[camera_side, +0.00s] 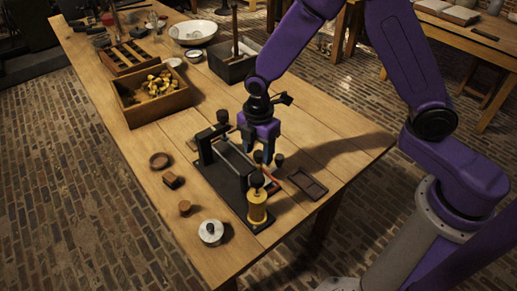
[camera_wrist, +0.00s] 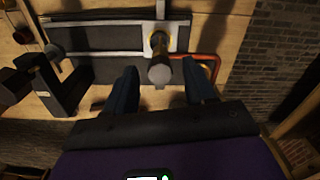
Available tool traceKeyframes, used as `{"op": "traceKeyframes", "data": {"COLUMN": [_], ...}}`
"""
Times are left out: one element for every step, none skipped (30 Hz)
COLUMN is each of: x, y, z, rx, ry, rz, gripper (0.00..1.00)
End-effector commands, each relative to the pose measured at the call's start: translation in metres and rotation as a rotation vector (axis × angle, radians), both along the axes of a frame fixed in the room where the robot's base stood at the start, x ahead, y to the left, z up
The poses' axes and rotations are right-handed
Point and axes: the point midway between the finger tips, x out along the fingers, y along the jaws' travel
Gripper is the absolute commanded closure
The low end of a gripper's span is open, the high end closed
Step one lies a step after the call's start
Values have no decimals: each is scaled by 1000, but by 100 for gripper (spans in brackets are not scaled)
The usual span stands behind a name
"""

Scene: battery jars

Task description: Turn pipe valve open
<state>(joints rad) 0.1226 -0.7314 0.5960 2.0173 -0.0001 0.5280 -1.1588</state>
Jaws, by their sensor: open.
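A dark rig (camera_side: 230,165) with a long plate and upright end posts stands on the wooden table in the side view. A brass, spool-shaped fitting (camera_side: 257,208) with a dark knob on top stands at its near end. My gripper (camera_side: 259,156) points down over the rig. In the wrist view, the open fingers of my gripper (camera_wrist: 160,76) lie left and right of a grey round-ended knob (camera_wrist: 160,68) with a yellow band. A gap shows on both sides of the knob. A red-orange bent pipe (camera_wrist: 208,58) lies to its right. I cannot tell which part turns the valve.
A wooden crate (camera_side: 184,98) of yellow pieces stands behind the rig, with a dark box (camera_side: 226,70) further back. A small dark tray (camera_side: 307,184) lies to the right. A white-lidded jar (camera_side: 211,232) and small round pieces stand left of the rig.

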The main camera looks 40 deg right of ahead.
Motion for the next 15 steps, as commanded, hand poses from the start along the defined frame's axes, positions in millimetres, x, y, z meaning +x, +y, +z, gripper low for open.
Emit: {"op": "traceKeyframes", "data": {"x": [0,0,0,0,0,0,0,0,0,0,0,0,0,0,0], "y": [0,0,0,0,0,0,0,0,0,0,0,0,0,0,0], "z": [-2,-3,-3,-3,-3,-3,-3,-3,-3,-3,-3,-3,-3,-3,-3], "rx": [0,0,0,0,0,0,0,0,0,0,0,0,0,0,0], "ry": [1,1,0,0,0,0,0,0,0,0,0,0,0,0,0], "rz": [0,0,0,0,0,0,0,0,0,0,0,0,0,0,0], "gripper": [45,45,45,45,45,45,45,45,45,45,55,68,78,88,100]}}
